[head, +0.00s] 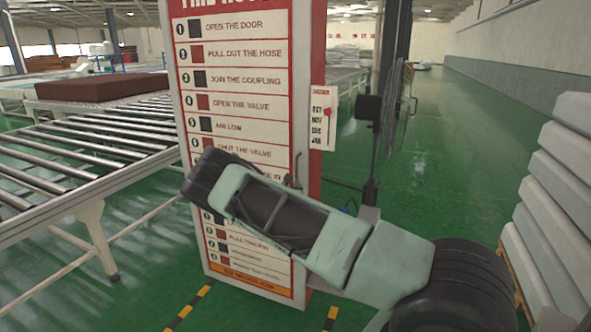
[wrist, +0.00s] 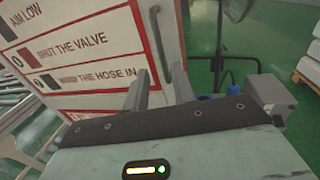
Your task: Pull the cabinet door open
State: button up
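The fire hose cabinet (head: 308,100) stands upright with a red frame. Its white door (head: 235,85), lettered with red-edged instruction rows, looks shut. The door also fills the upper left of the wrist view (wrist: 70,50). A thin grey upright handle (head: 298,170) sits at the door's right edge; the wrist view shows it beyond my fingers (wrist: 158,38). My gripper (wrist: 161,75) is open, with a gap between its two fingers. In the picture the handle's lower part lies between the fingers; whether they touch it, I cannot tell. In the head view my arm hides the fingers.
A roller conveyor (head: 80,150) with a brown block (head: 100,88) runs along the left. A black caged fan (head: 393,105) stands behind the cabinet's right side. Stacked grey mattresses (head: 550,200) line the right. Green floor (head: 450,150) is clear between fan and stack.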

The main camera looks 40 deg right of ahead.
jog(key=p+x, duration=0.2)
jog(key=x, duration=0.9)
grip_shut()
